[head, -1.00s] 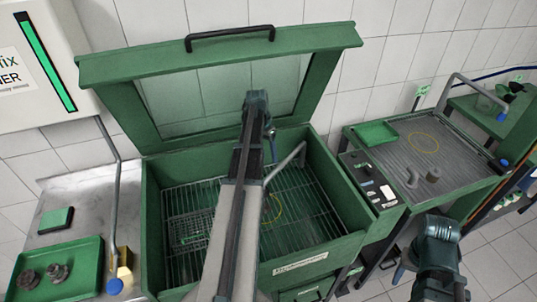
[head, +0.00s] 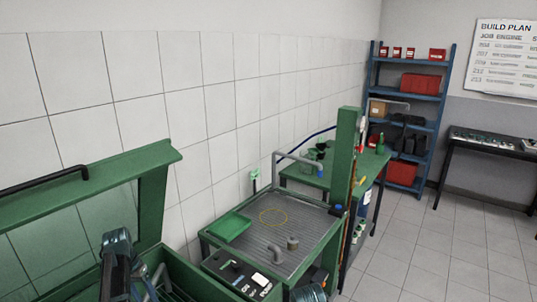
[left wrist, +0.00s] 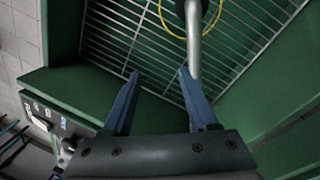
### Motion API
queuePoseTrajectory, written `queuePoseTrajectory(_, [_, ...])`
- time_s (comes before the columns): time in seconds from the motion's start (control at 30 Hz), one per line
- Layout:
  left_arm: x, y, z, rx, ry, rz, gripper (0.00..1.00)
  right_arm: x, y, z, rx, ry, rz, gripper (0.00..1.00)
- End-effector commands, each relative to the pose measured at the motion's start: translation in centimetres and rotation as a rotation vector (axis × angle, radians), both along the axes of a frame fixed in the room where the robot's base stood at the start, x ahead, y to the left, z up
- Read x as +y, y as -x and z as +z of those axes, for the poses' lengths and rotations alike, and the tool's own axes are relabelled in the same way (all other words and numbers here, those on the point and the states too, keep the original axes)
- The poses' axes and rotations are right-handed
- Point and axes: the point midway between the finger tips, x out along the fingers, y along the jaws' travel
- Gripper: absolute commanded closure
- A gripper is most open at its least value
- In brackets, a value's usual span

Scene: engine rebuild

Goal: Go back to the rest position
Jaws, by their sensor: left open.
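My left gripper (left wrist: 157,85) shows in the left wrist view with its two blue fingers apart and nothing between them. It is over the green washer tub, whose wire rack (left wrist: 118,30) lies beyond the fingertips. A grey pipe (left wrist: 194,50) stands close by the right finger; I cannot tell whether they touch. In the head view part of my left arm (head: 117,262) shows at the lower left, in front of the raised green lid (head: 60,235). A small piece of my right arm (head: 308,292) shows at the bottom edge; its gripper is out of frame.
A draining table (head: 300,240) with a green tray (head: 229,227) and grey pipe pieces stands right of the washer. A control box (head: 240,275) sits between them. Behind are a green post (head: 344,160), a blue shelf (head: 410,95) and a dark bench (head: 490,142). The tiled floor (head: 430,250) at right is clear.

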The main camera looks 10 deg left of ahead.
Motion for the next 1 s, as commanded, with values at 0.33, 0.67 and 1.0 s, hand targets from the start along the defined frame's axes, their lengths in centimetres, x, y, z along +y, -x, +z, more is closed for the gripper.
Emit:
queuePoseTrajectory(0.33, [-21.8, 2.4, -0.2, 0.040, -0.117, -0.175, 0.41, 0.0, 0.0, 0.0, 0.000, 0.000, 0.000, 0.50])
queuePoseTrajectory(0.67, [-35.2, 9.5, -0.2, 0.018, -0.226, -0.309, 0.41, 0.0, 0.0, 0.0, 0.000, 0.000, 0.000, 0.50])
queuePoseTrajectory(1.0, [-39.0, 12.6, -0.1, -0.006, -0.265, -0.354, 0.41, 0.0, 0.0, 0.0, 0.000, 0.000, 0.000, 0.50])
